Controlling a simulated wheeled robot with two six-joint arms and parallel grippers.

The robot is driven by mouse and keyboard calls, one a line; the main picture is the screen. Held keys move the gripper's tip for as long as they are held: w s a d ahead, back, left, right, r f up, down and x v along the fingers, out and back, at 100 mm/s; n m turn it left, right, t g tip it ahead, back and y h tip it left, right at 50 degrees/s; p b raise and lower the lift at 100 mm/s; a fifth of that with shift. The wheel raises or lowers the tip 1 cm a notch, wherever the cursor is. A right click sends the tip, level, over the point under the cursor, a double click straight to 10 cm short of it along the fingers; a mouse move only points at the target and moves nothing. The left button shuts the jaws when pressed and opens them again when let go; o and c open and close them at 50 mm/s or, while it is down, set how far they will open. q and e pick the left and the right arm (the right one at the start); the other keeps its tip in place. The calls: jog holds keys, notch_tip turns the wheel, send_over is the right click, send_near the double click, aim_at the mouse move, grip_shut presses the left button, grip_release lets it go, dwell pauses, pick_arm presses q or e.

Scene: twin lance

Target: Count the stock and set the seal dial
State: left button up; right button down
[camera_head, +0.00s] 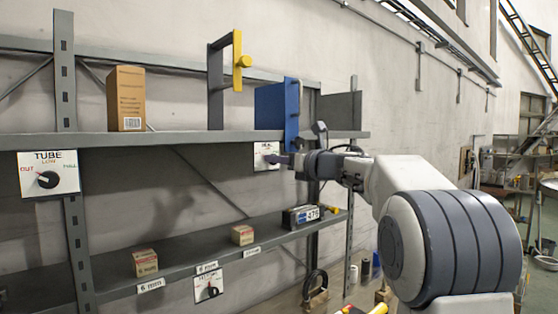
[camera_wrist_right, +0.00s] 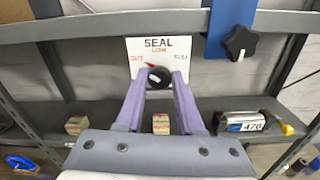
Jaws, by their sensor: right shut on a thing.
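The SEAL dial plate (camera_wrist_right: 190,50) hangs under the upper shelf, marked OUT, LOW and FULL. Its black knob (camera_wrist_right: 159,77) is between the purple fingers of my right gripper (camera_wrist_right: 159,80), shut on it. In the head view the plate (camera_head: 264,153) is partly hidden by my right gripper (camera_head: 276,160). The TUBE dial (camera_head: 48,180) at left has its red pointer toward OUT. Another dial (camera_head: 208,287) hangs under the lower shelf. Two small boxes (camera_head: 145,262) (camera_head: 243,235) stand on the lower shelf. My left gripper is out of view.
An orange-brown carton (camera_head: 126,98) stands on the upper shelf (camera_head: 190,143), right of the left post. A yellow-handled frame (camera_head: 237,62) and a blue panel (camera_head: 291,110) rise above it. A dark unit marked 476 (camera_head: 301,216) sits at the lower shelf's right end.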

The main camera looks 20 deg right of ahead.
jog(key=m+p, duration=0.3)
jog(key=m, duration=0.8)
jog(key=shift+d+p, duration=0.15)
jog(key=shift+p, duration=0.25)
jog(key=shift+m, duration=0.3)
jog(key=c, duration=0.5)
grip_release()
jog(key=shift+c, duration=0.2)
